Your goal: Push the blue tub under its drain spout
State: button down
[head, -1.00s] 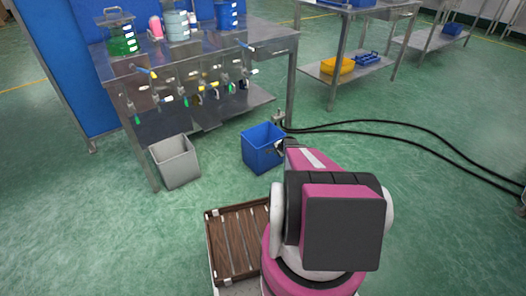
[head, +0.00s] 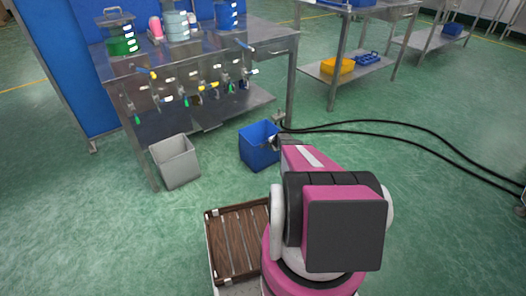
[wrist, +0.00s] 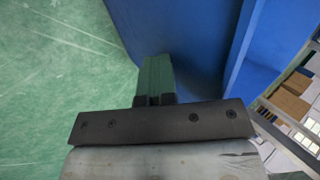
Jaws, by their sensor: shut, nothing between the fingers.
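The blue tub (head: 258,148) stands upright and open on the green floor, just in front of the steel bench's right part. A row of drain valves and spouts (head: 200,90) hangs along the bench front; I cannot tell which spout belongs to the tub. My gripper (head: 279,143) is at the tub's right side, partly hidden by my arm in the head view. In the wrist view the shut fingers (wrist: 157,72) point at the tub's blue wall (wrist: 185,35), touching or very close; nothing is held between them.
A grey bin (head: 175,162) stands left of the tub, with a floor gap between. The steel bench (head: 270,38) has legs and a lower shelf behind the tub. Black cables (head: 400,126) run across the floor at right. A slatted wooden tray (head: 233,243) is in front.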

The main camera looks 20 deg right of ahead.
aim_at(253, 133)
jog(key=shift+w+a, duration=1.15)
jog(key=shift+w, duration=2)
jog(key=shift+w+a, duration=1.15)
jog(key=shift+w, duration=2.05)
jog(key=shift+w+a, duration=1.15)
jog(key=shift+w, duration=2)
jog(key=s+d, duration=0.4)
jog(key=s, duration=0.7)
jog(key=s+d, duration=0.4)
jog(key=s, duration=0.7)
jog(key=s+d, duration=0.4)
jog(key=s, duration=0.7)
jog(key=shift+s, duration=0.15)
jog(key=s+a+r+n+g, duration=0.2)
jog(key=s+a+r+n, duration=0.25)
jog(key=a+r, duration=0.5)
jog(key=s+a+r+n+g, duration=0.1)
jog(key=s+a+r+n, duration=0.2)
jog(key=s+a+r, duration=0.6)
jog(key=s+a+r+n+g+h, duration=0.1)
jog(key=s+a+r+n, duration=0.2)
jog(key=s+r, duration=0.3)
jog(key=s+a+r+n+g+h, duration=0.1)
jog(key=s+a+r, duration=0.4)
jog(key=r, duration=0.7)
jog(key=shift+s+n+g, duration=0.4)
jog(key=shift+n+g, duration=0.3)
jog(key=shift+n, duration=0.55)
